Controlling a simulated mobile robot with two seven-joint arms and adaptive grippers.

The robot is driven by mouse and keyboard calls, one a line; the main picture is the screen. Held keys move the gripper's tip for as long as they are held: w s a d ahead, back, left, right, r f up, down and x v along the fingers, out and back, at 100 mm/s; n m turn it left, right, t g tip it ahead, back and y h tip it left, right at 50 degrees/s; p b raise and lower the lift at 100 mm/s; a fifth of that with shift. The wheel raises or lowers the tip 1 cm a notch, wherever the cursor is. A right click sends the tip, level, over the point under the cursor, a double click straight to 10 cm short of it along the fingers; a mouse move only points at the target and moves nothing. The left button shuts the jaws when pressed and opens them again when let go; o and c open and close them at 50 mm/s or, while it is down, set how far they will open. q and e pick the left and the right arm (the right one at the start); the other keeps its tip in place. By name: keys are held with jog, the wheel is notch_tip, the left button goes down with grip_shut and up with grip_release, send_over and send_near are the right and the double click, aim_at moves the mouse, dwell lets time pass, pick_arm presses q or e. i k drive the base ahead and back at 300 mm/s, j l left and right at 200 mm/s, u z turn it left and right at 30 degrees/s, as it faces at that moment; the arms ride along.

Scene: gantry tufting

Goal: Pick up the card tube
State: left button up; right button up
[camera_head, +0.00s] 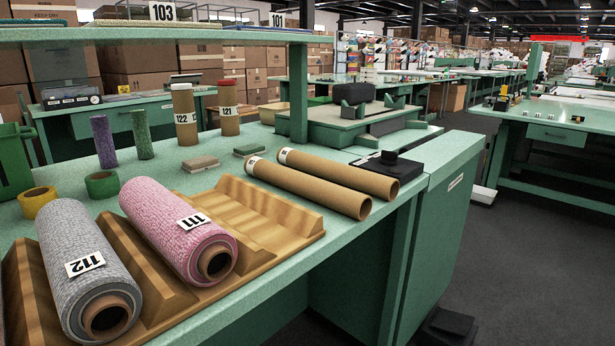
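Two brown card tubes lie side by side on the green table, right of the wooden rack. The nearer card tube (308,188) and the farther card tube (345,173) both point their open ends toward the front right. Each has a white label at its far left end, too small or angled to read. They lie close together; I cannot tell whether they touch. Neither of my grippers is in view.
A wooden rack (262,205) holds a grey roll (75,240) marked 112 and a pink roll (165,215) marked 111; its right grooves are empty. Upright containers 122 (184,115) and 121 (229,122) stand behind. A black device (390,165) sits right of the tubes.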

aim_at(352, 202)
jog(key=i+l, duration=0.2)
jog(key=l, duration=0.15)
jog(key=i+l+u, duration=0.15)
jog(key=i+l, duration=0.3)
jog(key=l, duration=0.25)
